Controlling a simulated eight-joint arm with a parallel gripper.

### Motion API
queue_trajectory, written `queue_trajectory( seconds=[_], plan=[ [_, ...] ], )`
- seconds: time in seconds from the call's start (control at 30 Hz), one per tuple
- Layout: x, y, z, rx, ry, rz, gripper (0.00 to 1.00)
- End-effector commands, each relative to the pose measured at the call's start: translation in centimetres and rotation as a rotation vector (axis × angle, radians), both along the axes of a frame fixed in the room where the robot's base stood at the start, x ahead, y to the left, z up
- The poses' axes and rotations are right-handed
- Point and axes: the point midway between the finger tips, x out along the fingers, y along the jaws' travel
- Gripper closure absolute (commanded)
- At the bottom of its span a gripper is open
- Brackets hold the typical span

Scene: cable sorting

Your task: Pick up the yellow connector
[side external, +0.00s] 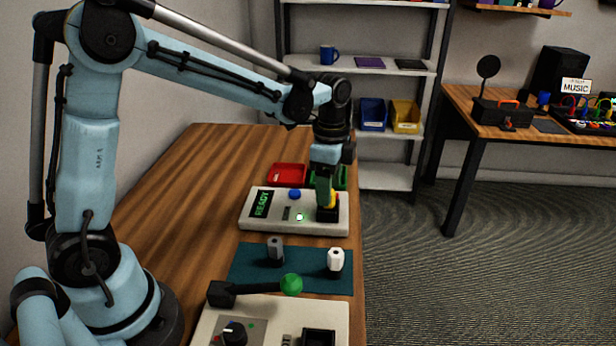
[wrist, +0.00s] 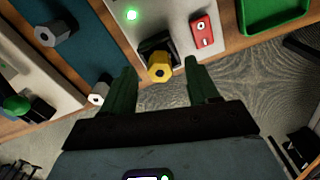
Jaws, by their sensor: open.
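The yellow connector (side external: 334,201) sits at the right end of the light grey READY box (side external: 275,222), partly hidden by my gripper (side external: 324,190). The connector shows between and just ahead of the fingertips, with a gap on each side. Nothing is held.
A grey connector (side external: 275,252) and a white connector (side external: 335,260) stand on the teal mat (side external: 245,268). Red (side external: 288,173) and green (wrist: 262,28) trays lie behind the box. A green-knobbed lever (side external: 291,285) is in front.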

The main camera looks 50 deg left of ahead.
Motion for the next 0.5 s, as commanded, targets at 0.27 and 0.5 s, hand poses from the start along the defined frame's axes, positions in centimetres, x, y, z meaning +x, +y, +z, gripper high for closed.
queue_trajectory(
  seconds=[0.27,0.5],
  plan=[
    [-0.1,0.0,-2.3,0.000,0.000,0.000,0.40],
    [-0.1,0.0,-2.3,0.000,0.000,0.000,0.44]
  ],
)
